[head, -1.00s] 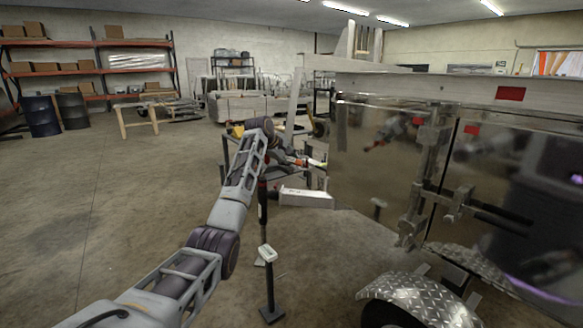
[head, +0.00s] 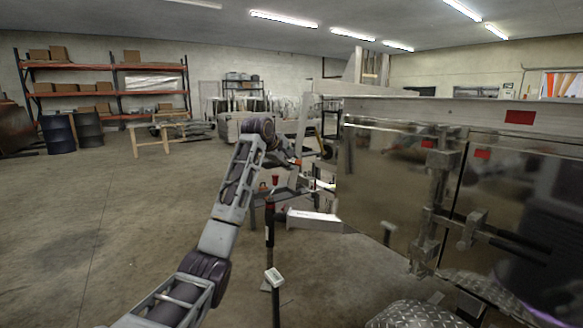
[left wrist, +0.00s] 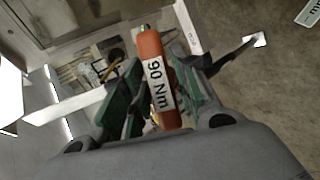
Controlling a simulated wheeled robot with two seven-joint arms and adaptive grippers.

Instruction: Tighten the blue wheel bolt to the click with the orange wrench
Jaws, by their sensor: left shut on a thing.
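My left gripper (left wrist: 156,85), with green pads, is shut around this handle. In the head view my left gripper (head: 292,162) is small and partly hidden by its own wrist, left of the trailer's side. The wrench's far end is not clear. The blue wheel bolt is not visible in either view. My right gripper is not in view.
The aluminium trailer (head: 385,175) fills the right, with a tread-plate fender (head: 410,315) at the bottom edge. Open floor (head: 110,220) is at left.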

